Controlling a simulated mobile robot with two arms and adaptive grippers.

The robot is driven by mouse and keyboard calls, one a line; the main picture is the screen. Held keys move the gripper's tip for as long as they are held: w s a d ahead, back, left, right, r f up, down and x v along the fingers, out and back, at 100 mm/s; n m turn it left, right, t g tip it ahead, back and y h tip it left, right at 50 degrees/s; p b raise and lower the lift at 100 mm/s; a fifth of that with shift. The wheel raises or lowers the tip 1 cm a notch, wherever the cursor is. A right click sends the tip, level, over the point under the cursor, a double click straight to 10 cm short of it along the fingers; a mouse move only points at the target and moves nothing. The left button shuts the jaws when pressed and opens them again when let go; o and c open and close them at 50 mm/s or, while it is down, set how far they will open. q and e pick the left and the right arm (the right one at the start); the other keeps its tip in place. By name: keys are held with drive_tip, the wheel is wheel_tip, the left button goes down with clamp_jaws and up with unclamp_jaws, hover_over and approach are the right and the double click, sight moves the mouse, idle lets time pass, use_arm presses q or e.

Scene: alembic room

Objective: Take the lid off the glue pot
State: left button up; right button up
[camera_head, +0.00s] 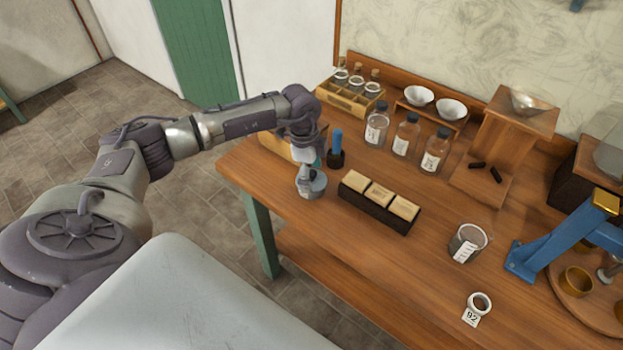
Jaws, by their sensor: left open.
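My left gripper (310,186) hangs above the left part of the wooden table, pointing down; it is open. Its fingertips are hard to make out from above. A small dark pot-like thing with an upright blue top (337,150) stands just behind and to the right of the gripper, apart from it in the picture. I cannot tell for sure whether it is the glue pot or which part is its lid. Anything directly under the gripper is hidden. My right gripper is not in view.
A dark rack with three pale blocks (378,196) lies right of the gripper. Several labelled bottles (401,140) stand behind it. A glass beaker (467,243), a small jar (479,304) and a blue press (556,243) are to the right. The table's front middle is clear.

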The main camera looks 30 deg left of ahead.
use_arm(q)
drive_tip(key=shift+s, duration=0.2)
drive_tip(key=c, duration=1.3)
clamp_jaws()
